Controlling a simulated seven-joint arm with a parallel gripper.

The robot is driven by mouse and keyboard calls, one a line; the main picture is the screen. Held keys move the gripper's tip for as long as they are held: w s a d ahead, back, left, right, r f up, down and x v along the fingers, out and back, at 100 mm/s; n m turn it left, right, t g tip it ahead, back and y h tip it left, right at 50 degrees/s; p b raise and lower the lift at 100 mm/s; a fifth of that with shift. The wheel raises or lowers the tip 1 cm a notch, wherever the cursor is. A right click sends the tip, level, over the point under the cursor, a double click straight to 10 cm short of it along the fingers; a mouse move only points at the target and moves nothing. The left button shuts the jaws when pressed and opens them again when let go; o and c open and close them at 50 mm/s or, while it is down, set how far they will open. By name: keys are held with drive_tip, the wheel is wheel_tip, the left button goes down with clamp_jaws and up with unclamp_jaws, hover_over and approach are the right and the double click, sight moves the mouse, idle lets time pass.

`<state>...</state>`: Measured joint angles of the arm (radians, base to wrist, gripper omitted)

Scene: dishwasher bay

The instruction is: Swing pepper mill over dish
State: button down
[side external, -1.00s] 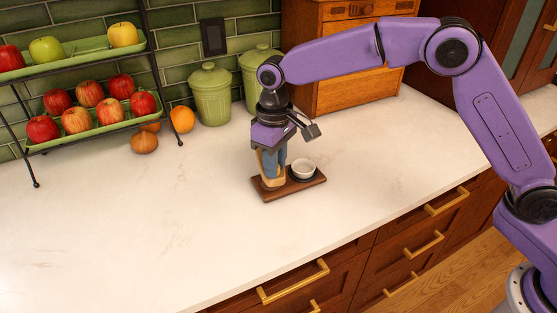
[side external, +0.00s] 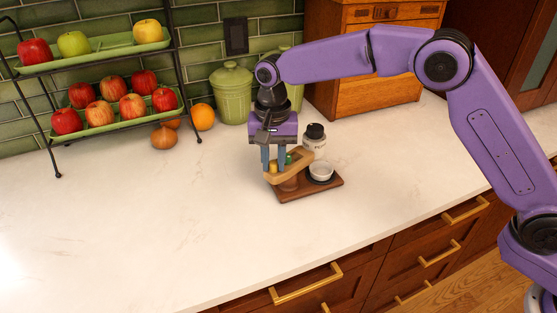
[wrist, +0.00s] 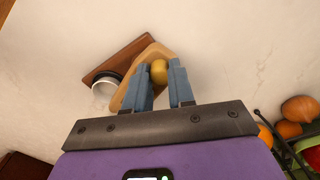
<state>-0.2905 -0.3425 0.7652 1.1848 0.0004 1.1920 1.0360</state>
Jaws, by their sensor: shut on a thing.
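The pepper mill (side external: 315,142), a white jar with a black top and partly readable lettering, stands upright behind the white dish (side external: 321,170) in the side view. The dish sits on a dark ring on a brown wooden base (side external: 300,194). A light wooden arm (side external: 296,166) reaches across the base towards the mill; how they join is hidden. My gripper (side external: 274,166) points down, shut on the golden knob (wrist: 159,72) at the wooden arm's near end. The wrist view shows the knob between both fingers. I cannot tell whether the mill is directly above the dish.
Green canisters (side external: 232,95) and a wooden cabinet (side external: 365,75) stand at the back. The pale counter (side external: 150,220) is clear in front and left.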

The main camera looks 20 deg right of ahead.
drive_tip(key=shift+w+a+m, duration=0.1)
drive_tip(key=shift+w+m, duration=0.4)
drive_tip(key=shift+m, duration=0.65)
drive_tip(key=shift+w+m, duration=0.45)
drive_tip(key=shift+m, duration=0.7)
drive_tip(key=c, duration=0.9)
unclamp_jaws()
drive_tip(key=shift+c, duration=0.2)
wheel_tip(320, 180, up, 12)
